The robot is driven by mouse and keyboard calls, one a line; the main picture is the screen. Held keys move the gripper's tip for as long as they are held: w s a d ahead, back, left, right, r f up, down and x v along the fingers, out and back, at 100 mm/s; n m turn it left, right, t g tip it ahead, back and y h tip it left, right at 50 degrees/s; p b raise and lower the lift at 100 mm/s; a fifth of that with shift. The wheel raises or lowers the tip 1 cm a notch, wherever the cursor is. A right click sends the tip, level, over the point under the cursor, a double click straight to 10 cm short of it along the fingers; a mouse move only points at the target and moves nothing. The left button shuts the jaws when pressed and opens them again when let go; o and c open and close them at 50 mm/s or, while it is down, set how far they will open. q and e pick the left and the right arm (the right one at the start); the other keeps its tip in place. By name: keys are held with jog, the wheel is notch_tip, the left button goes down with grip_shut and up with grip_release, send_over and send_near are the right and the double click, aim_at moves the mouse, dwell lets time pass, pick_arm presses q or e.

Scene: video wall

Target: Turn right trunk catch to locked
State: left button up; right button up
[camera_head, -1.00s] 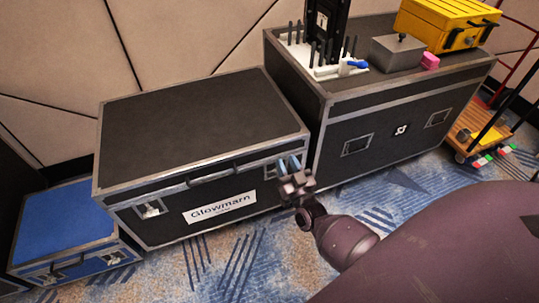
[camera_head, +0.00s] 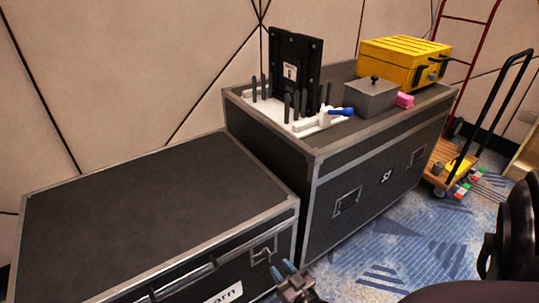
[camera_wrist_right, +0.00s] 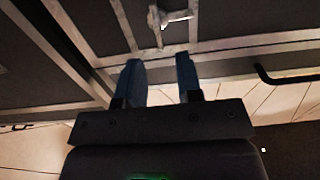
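The black trunk (camera_head: 150,215) with metal edges stands at the lower left, its lid down. Its right catch (camera_head: 263,251) is a metal latch in a framed plate on the front face. The catch also shows upside down in the wrist view (camera_wrist_right: 157,18), where I cannot tell its turn position. My right gripper (camera_head: 283,269) is just right of and below the catch in the head view. In the wrist view its two blue fingers (camera_wrist_right: 160,78) are apart with nothing between them, and the catch lies beyond the tips, apparently untouched. My left gripper is not in view.
A taller black case (camera_head: 375,165) stands right beside the trunk. On it are a white rack (camera_head: 290,117), a grey lidded box (camera_head: 370,97), a pink block (camera_head: 404,100) and a yellow toolbox (camera_head: 400,62). A cart (camera_head: 452,170) stands far right. Blue carpet (camera_head: 365,245) is open in front.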

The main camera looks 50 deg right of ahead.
aim_at(270, 255)
jog(key=shift+b+x, duration=0.45)
jog(key=shift+x, duration=2.15)
grip_shut()
